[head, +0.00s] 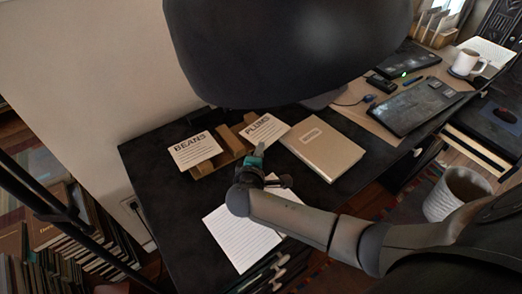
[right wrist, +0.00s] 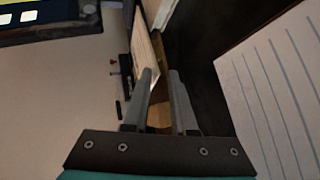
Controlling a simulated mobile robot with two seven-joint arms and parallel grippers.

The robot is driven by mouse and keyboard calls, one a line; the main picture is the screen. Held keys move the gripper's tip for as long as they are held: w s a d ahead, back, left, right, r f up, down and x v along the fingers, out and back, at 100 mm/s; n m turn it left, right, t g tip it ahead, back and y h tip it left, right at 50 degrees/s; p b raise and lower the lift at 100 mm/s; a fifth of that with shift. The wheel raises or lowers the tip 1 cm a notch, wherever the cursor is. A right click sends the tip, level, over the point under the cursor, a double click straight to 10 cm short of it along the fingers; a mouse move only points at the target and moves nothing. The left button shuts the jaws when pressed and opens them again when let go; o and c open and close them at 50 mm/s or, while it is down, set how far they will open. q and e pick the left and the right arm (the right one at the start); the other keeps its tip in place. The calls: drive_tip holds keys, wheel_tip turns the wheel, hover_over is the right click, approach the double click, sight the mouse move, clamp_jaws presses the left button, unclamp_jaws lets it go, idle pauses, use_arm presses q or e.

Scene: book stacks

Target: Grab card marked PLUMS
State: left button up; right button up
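The white card marked PLUMS (head: 264,129) stands tilted in a wooden holder (head: 229,139) on the black desk (head: 170,210). A card marked BEANS (head: 195,150) leans in the same holder, to its left. My right gripper (head: 259,150) is at the lower edge of the PLUMS card. In the right wrist view its two fingers (right wrist: 164,76) are apart, with a gap between the tips. A pale card (right wrist: 148,48) shows edge-on just beyond the tips, close to the left finger; I cannot tell whether they touch. My left gripper is not in view.
A beige book (head: 323,148) lies right of the holder. A lined paper sheet (head: 240,236) lies in front, under my right arm. Further right are dark devices, a white mug (head: 466,63) and a grey bin (head: 458,194). A large dark shape covers the top middle.

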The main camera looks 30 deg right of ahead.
drive_tip(key=shift+c, duration=0.6)
drive_tip(key=shift+c, duration=1.1)
clamp_jaws()
wheel_tip(320, 180, up, 3)
drive_tip(key=p, duration=0.2)
drive_tip(key=shift+f+p, duration=0.2)
drive_tip(key=shift+p, duration=0.2)
drive_tip(key=shift+f, duration=0.1)
